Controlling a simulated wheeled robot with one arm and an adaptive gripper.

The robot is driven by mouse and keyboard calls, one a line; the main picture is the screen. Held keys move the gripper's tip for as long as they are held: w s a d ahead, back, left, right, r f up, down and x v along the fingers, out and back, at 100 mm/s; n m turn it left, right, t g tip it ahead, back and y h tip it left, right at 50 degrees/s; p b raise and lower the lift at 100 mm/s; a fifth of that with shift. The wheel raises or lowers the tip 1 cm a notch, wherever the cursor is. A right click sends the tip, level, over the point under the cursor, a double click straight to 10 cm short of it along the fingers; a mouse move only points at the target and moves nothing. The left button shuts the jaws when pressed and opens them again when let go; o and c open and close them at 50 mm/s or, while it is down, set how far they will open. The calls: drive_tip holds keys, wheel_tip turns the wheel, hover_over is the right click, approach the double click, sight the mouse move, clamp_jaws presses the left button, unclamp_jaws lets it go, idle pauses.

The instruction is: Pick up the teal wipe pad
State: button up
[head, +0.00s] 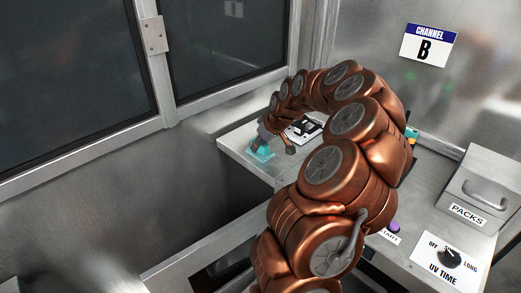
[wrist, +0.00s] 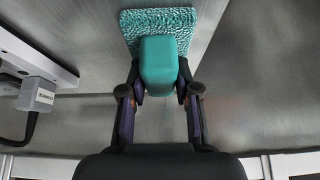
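The teal wipe pad (wrist: 160,62) has a smooth block handle on a textured, paler-flecked base (wrist: 129,24). In the head view the pad (head: 261,151) is at the left end of the metal bench, beneath the end of my arm. My gripper (wrist: 160,82) has one dark finger on each side of the handle in the wrist view, very close to its sides. I cannot tell whether the fingers press on it. In the head view my gripper (head: 268,140) is small, just above the pad.
A white-framed fixture (wrist: 40,55) with a labelled grey block and dark cable lies left in the wrist view. The bench (head: 240,145) also holds a PACKS box (head: 480,185), a UV TIME knob (head: 449,257) and a purple button (head: 394,228). A metal wall with dark windows stands behind.

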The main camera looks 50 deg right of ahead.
clamp_jaws()
drive_tip(key=shift+r+b, duration=0.35)
drive_tip(key=shift+r, duration=1.4)
drive_tip(key=s+a+r+b, duration=0.1)
drive_tip(key=s+a+b, duration=0.1)
drive_tip(key=s+a, duration=0.9)
drive_tip(key=shift+a+r+b, duration=0.25)
drive_tip(key=shift+a+b, duration=0.1)
